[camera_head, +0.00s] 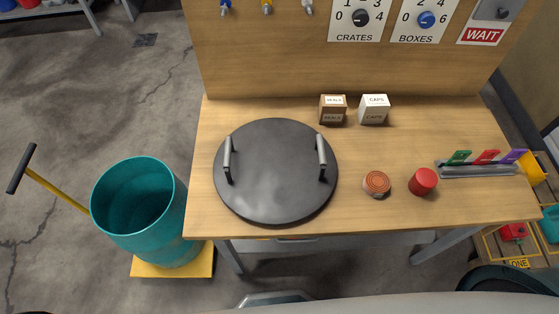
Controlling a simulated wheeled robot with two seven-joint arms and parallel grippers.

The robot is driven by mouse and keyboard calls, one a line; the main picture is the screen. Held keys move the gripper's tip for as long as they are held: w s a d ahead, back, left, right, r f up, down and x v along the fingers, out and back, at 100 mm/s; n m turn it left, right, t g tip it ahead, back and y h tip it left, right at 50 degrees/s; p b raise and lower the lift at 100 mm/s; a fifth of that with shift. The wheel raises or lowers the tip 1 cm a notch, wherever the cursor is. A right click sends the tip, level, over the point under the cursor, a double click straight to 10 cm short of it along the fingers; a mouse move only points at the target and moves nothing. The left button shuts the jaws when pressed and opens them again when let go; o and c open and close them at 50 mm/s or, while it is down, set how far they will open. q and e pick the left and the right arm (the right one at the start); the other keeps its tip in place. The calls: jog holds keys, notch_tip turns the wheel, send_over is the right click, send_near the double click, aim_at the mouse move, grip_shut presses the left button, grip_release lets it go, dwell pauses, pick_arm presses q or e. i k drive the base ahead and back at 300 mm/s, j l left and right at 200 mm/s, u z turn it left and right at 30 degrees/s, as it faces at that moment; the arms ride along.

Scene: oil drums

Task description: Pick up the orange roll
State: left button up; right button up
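The orange roll (376,183), a short round piece with a ringed top, stands on the wooden workbench (300,222) near its front edge. It is right of the large dark round lid and just left of a red cylinder (423,182), with a small gap between them. Nothing touches or covers the roll. Neither of my grippers shows in the head view.
The dark lid (275,170) with two upright handles covers much of the bench's left. Two small boxes, brown (332,109) and white (374,109), stand behind. A rack (478,170) holds coloured tags at right. A teal drum (138,208) stands left on a yellow cart (172,262).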

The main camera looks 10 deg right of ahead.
aim_at(376, 183)
jog(key=l+z, duration=0.15)
jog(key=z, duration=0.95)
